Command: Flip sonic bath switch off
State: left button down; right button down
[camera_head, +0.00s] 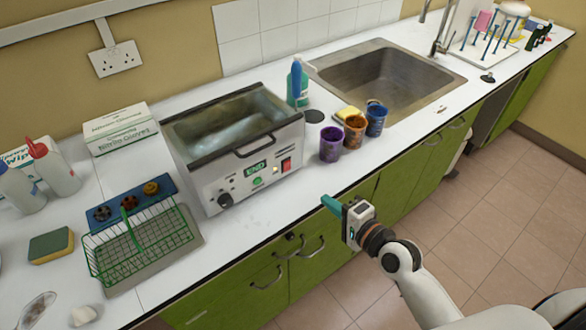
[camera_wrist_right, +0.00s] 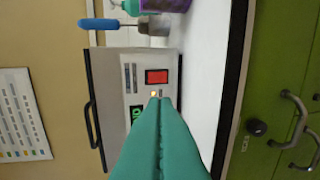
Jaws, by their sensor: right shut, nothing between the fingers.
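The sonic bath (camera_head: 245,150) stands on the white counter, its open basin holding liquid. Its red switch (camera_head: 286,165) sits at the right of the front panel, beside a green display reading "END" (camera_head: 255,169). The red switch also shows in the right wrist view (camera_wrist_right: 157,76), just beyond the fingertips. My right gripper (camera_head: 328,202) is shut and empty, in front of the bath and apart from the switch in the head view. Its teal fingers (camera_wrist_right: 160,105) lie together in the wrist view, pointing at the panel. Which way the switch is tipped I cannot tell. My left gripper is not in view.
Purple (camera_head: 331,145), orange (camera_head: 354,131) and blue (camera_head: 376,119) cups stand right of the bath. A green wire basket (camera_head: 140,243) and glove box (camera_head: 120,129) are to its left. The sink (camera_head: 385,75) is behind the cups. Green cupboards (camera_head: 330,235) lie below the counter edge.

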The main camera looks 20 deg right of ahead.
aim_at(287, 165)
jog(key=shift+w, duration=0.1)
jog(key=x, duration=0.4)
jog(key=p+x, duration=0.1)
jog(key=x, duration=0.3)
jog(key=r+p+x, duration=0.1)
jog(key=x, duration=0.3)
jog(key=shift+w+a, duration=0.1)
jog(key=shift+w, duration=0.25)
jog(key=shift+w+a+f, duration=0.1)
jog(key=shift+w+a, duration=0.15)
jog(key=shift+w, duration=0.25)
jog(key=shift+w+p, duration=0.25)
jog(key=shift+p, duration=0.1)
